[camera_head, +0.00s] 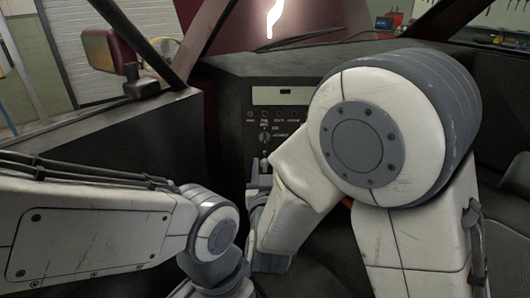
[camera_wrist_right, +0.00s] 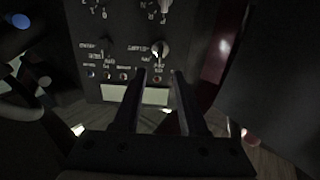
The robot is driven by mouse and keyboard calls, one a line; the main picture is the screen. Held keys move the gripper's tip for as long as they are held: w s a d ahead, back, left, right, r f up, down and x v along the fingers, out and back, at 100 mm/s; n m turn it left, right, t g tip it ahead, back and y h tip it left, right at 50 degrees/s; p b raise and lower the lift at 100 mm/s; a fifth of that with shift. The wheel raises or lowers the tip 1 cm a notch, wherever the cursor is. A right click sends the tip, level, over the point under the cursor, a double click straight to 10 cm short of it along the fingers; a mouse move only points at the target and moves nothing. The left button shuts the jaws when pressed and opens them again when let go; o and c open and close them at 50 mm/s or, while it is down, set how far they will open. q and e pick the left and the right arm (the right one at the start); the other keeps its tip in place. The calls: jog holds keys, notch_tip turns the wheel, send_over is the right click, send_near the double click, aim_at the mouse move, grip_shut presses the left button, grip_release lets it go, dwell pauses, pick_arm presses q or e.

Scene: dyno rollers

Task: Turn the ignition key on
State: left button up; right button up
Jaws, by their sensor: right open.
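A round knob with a light bar across it (camera_wrist_right: 160,48) is on the dark dash panel in the right wrist view. It looks like the ignition key switch, but its label is too blurred to read. In the head view a knob (camera_head: 265,137) sits under a row of small lights. My right gripper (camera_wrist_right: 161,74) is open. Its two dark fingers point at the panel, their tips just short of the knob in the picture, with nothing between them. I cannot tell the gap in depth. In the head view my right arm covers much of this area. My left gripper is out of view.
The panel has a pale display (camera_head: 280,95) and a second, smaller switch (camera_wrist_right: 105,52). More controls are at the top edge of the wrist view. A dark door (camera_head: 110,125) with a red mirror (camera_head: 108,50) is at the left. My left arm lies low at the left.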

aim_at(265, 144)
jog(key=w, duration=1)
jog(key=shift+a, duration=0.1)
grip_shut()
